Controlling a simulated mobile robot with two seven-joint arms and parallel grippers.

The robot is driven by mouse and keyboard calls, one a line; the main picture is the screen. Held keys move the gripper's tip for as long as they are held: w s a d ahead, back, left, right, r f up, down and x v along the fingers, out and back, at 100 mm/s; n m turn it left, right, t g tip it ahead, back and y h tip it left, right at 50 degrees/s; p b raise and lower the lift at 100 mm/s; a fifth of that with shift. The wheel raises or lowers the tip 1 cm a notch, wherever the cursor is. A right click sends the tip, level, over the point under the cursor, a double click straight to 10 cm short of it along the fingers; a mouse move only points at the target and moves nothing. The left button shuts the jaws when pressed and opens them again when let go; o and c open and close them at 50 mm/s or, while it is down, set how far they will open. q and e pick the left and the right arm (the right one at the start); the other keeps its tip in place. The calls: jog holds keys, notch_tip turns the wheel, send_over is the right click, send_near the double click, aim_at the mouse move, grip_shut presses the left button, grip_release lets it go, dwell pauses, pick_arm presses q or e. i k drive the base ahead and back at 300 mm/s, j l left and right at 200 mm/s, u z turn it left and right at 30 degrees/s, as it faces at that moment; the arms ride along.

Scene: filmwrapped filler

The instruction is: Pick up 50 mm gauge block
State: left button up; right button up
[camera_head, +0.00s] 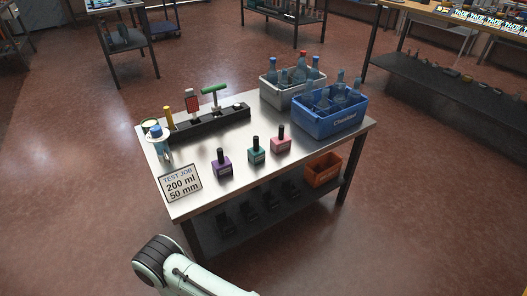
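A steel-topped table (270,158) stands in the middle of the view. On its front half stand three small blocks with black tops: a purple one (222,167), a teal one (256,155) and a pink one (281,143). Their labels are too small to read, so I cannot tell which, if any, is the 50 mm gauge block. A sign (180,184) at the table's left front corner reads "TEST JOB 200 ml 50 mm". Part of my arm shows at the bottom, left of centre; neither gripper is in view.
A black rack (210,126) along the left back holds several tools, one with a green T-handle (215,88). A white-and-blue container (157,144) stands at the left edge. A grey crate (269,95) and blue crate (333,124) hold bottles. An orange bin (322,170) is on the lower shelf.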

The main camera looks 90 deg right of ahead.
aim_at(256, 154)
jog(key=z, duration=2.95)
jog(key=u, duration=0.35)
jog(key=i+l+u, duration=0.15)
jog(key=u, duration=0.2)
jog(key=i+l+u, duration=0.15)
jog(key=l+u, duration=0.15)
jog(key=i+l+u, duration=0.1)
jog(key=l+u, duration=0.25)
